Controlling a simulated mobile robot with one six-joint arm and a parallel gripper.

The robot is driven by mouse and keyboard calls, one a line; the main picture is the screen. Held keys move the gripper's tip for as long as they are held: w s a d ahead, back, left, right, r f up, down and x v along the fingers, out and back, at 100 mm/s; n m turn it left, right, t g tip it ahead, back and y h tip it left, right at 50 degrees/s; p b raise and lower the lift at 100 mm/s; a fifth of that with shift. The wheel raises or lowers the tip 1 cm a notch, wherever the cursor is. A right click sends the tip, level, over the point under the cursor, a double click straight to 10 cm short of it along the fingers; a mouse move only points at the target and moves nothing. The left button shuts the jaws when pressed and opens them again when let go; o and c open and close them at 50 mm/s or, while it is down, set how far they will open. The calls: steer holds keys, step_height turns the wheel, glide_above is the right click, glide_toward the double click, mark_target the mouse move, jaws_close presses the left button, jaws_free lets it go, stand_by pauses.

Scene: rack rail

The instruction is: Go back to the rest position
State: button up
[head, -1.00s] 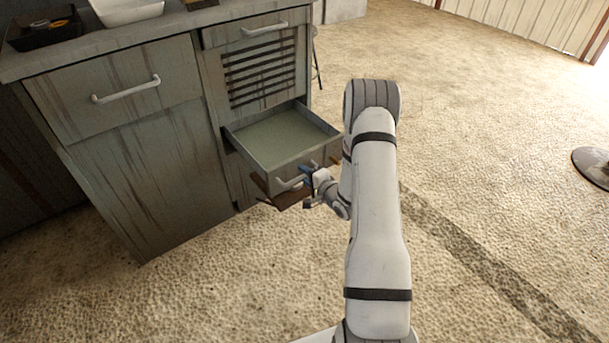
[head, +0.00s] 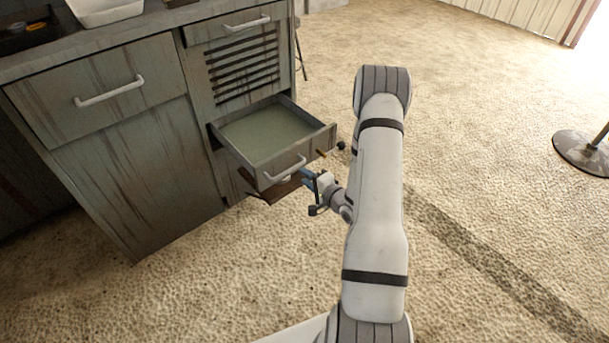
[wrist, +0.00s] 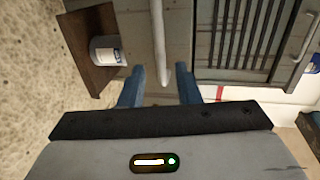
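My gripper (head: 311,180) is open in front of the pulled-out drawer (head: 262,140). Its two blue fingers stand apart in the wrist view (wrist: 160,70). The drawer's pale bar handle (head: 287,169) is just left of the fingers in the head view. In the wrist view the handle (wrist: 157,35) runs down toward the gap between the fingers; I cannot tell whether they touch it. The drawer looks empty inside. My arm extends forward over the floor, right of the cabinet.
A brown shelf (wrist: 88,38) with a labelled can (wrist: 107,51) is close left of the fingers in the wrist view. The grey cabinet (head: 140,170) fills the left; a white tray (head: 105,10) stands on top. A round stand base (head: 582,152) is at far right. Floor on the right is open.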

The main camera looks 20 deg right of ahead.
stand_by(0.3)
step_height(320, 180, up, 32)
steer(key=s+a+n+g+h+p, duration=0.25)
steer(key=n+g+h+p, duration=0.45)
steer(key=p, duration=0.8)
steer(key=s+a+r+n+g+y+p, duration=0.1)
steer(key=s+a+r+p, duration=0.4)
steer(key=s+r, duration=0.6)
steer(key=s+a+r+n+g+y+p, duration=0.1)
steer(key=s+a+r+n+g+p, duration=0.3)
steer(key=s+r, duration=0.8)
steer(key=s+a+n+p, duration=0.1)
steer(key=s+n+p, duration=0.1)
steer(key=p, duration=0.1)
steer(key=shift+s+r, duration=0.25)
steer(key=shift+c, duration=0.4)
